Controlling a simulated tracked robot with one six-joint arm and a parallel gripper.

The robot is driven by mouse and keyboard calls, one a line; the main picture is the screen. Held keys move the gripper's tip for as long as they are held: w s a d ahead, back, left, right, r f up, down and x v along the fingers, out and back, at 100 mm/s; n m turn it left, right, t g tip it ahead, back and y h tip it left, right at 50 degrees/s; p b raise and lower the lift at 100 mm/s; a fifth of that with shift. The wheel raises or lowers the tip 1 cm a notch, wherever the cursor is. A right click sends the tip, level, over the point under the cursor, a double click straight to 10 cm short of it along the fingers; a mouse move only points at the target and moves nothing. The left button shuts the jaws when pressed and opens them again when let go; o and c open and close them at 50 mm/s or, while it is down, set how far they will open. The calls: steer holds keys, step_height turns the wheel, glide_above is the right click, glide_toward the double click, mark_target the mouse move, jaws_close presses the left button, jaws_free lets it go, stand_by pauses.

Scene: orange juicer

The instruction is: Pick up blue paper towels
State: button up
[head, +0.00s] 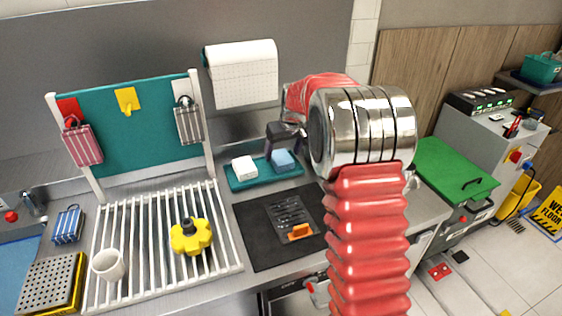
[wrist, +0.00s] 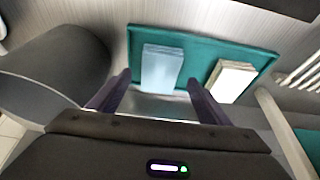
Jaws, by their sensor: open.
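The blue paper towels (head: 283,160) are a small light-blue stack on the right half of a teal tray (head: 245,181) on the steel counter. In the wrist view the blue stack (wrist: 162,69) lies ahead of my gripper (wrist: 160,92), between the lines of its two fingers. A white stack (head: 244,168) sits beside it on the tray and also shows in the wrist view (wrist: 230,81). My gripper (head: 285,137) is open and empty, above and close to the blue stack. In the head view my arm hides the area to the right of the tray.
A black mat (head: 257,236) with dark utensils lies in front of the tray. A white rack (head: 112,224) with a yellow part (head: 191,236) and a white cup (head: 108,265) stands at left. A paper roll (head: 241,75) hangs on the wall above the tray.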

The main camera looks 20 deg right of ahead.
mark_target(282, 158)
steer(key=shift+x, duration=1.25)
steer(key=shift+f, duration=0.1)
steer(key=shift+c, duration=0.5)
steer(key=c, duration=1)
step_height(282, 158, up, 10)
steer(key=shift+r, duration=0.15)
